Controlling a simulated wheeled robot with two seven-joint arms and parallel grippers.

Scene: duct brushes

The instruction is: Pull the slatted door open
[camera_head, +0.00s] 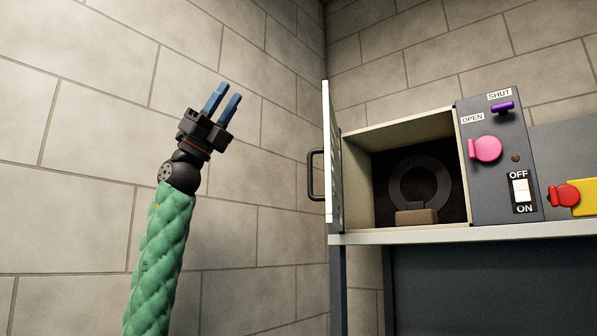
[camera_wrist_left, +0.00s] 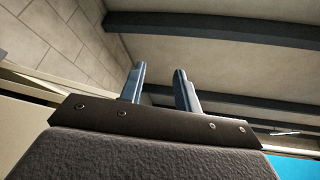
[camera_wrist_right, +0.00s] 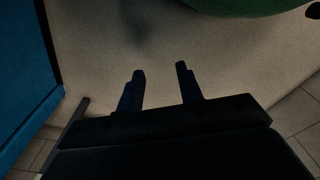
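The slatted door (camera_head: 331,160) is swung out at the left side of the cabinet opening and shows nearly edge-on in the head view. Its dark handle (camera_head: 314,174) sticks out to the left. The opening beside it shows the dark inside of the cabinet (camera_head: 400,135). My left gripper (camera_head: 226,103) is raised left of the door, clear of the handle, with its blue fingers apart and nothing between them. The fingers also show apart in the left wrist view (camera_wrist_left: 160,85). My right gripper (camera_wrist_right: 160,85) shows only in its own wrist view, fingers apart and empty.
Inside the cabinet are a grey ring (camera_head: 420,158) and a tan block (camera_head: 416,217). Right of the opening is a panel (camera_head: 497,190) with a pink knob (camera_head: 486,149), a purple lever (camera_head: 503,107) and a white switch (camera_head: 521,190). A red knob (camera_head: 565,195) sits further right.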

